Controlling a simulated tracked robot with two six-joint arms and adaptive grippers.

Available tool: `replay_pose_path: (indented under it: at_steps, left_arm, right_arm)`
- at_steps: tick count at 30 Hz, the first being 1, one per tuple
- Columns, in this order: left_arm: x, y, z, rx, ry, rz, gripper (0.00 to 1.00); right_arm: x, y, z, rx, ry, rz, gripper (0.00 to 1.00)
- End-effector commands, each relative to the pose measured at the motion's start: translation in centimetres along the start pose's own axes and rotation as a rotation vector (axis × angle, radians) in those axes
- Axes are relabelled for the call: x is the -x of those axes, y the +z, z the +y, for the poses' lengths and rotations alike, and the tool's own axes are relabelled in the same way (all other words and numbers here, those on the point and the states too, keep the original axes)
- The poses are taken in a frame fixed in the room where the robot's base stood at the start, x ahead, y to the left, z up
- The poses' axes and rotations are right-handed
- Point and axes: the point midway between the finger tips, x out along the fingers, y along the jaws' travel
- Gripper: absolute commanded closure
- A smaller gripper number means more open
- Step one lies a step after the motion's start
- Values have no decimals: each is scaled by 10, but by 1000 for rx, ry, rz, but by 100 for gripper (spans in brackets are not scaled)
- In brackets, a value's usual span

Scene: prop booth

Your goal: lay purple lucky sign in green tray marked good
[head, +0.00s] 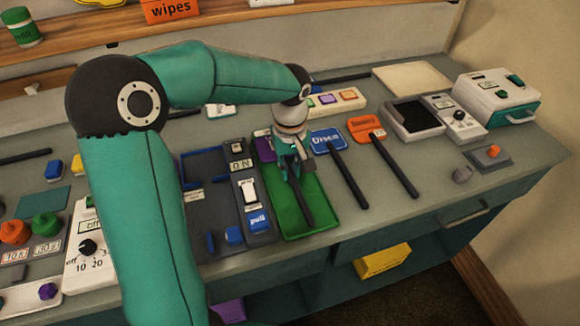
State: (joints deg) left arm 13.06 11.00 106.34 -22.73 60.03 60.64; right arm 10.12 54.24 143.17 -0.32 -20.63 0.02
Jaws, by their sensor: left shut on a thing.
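The green tray (320,211) lies on the worktop in the middle; I cannot read a mark on it. My left gripper (292,172) is over the tray's far part, shut on the dark handle of a sign. The sign's purple plate (264,150) shows only partly beside the gripper at the far end; its word is hidden. Its handle (301,207) runs toward the near side, inside the tray's outline. I cannot tell whether it touches the tray floor. My right gripper is not in view.
A blue sign (328,141) and an orange sign (366,127) with dark handles lie right of the tray. A dark switch panel (205,213) is close on its left. A white and green machine (497,96) stands at the right.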

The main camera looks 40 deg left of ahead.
Motion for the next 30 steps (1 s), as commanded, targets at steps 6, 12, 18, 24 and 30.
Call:
replay_pose_path:
  at_steps: [6,12,18,24,30]
  left_arm:
    - [-1,0,0,0,0,0,100]
    - [-4,0,0,0,0,0,100]
    - [-7,0,0,0,0,0,100]
    - [-7,0,0,-1,0,0,100]
    - [-7,0,0,-1,0,0,100]
  right_arm:
    - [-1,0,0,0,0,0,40]
    - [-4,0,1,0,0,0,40]
    - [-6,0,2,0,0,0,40]
    - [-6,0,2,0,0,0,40]
    - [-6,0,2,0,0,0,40]
